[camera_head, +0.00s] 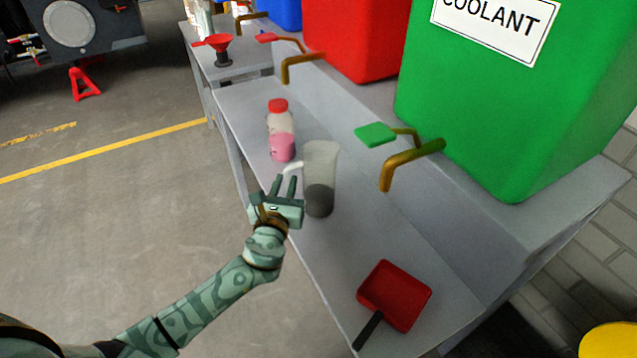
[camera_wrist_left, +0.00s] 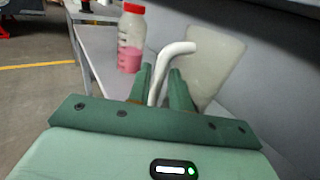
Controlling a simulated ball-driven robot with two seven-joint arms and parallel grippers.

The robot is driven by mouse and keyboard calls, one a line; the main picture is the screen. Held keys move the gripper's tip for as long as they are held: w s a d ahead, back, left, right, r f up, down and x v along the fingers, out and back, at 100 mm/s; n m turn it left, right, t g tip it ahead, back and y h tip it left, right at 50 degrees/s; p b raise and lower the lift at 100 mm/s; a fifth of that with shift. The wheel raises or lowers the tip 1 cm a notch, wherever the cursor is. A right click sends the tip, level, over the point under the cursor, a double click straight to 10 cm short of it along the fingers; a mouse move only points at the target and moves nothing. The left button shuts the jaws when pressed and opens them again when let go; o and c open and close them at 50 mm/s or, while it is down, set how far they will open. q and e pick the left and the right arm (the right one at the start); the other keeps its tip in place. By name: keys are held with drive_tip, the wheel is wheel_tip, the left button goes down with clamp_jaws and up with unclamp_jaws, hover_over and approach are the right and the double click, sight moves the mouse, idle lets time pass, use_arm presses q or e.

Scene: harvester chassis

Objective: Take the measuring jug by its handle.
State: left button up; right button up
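The measuring jug (camera_head: 320,165) stands upright on the grey bench, clear and greyish with a dark lower part. Its white handle (camera_head: 293,167) sticks out to the left, toward my left gripper (camera_head: 285,184). In the left wrist view the jug (camera_wrist_left: 214,70) is behind the fingers, and the bent handle (camera_wrist_left: 172,52) runs down between the two fingertips of my left gripper (camera_wrist_left: 161,80). The fingers are apart, one on each side of the handle, with a gap showing on the right side. Whether either finger touches it is hard to tell. My right gripper is in neither view.
A red-capped bottle of pink liquid (camera_head: 281,135) stands just behind the jug. A brass tap with a green lever (camera_head: 400,160) overhangs the bench at right, below the green coolant tank (camera_head: 500,100). A red scoop (camera_head: 395,295) lies at the near end.

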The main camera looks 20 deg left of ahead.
use_arm(q)
drive_tip(key=shift+x, duration=1.2)
clamp_jaws()
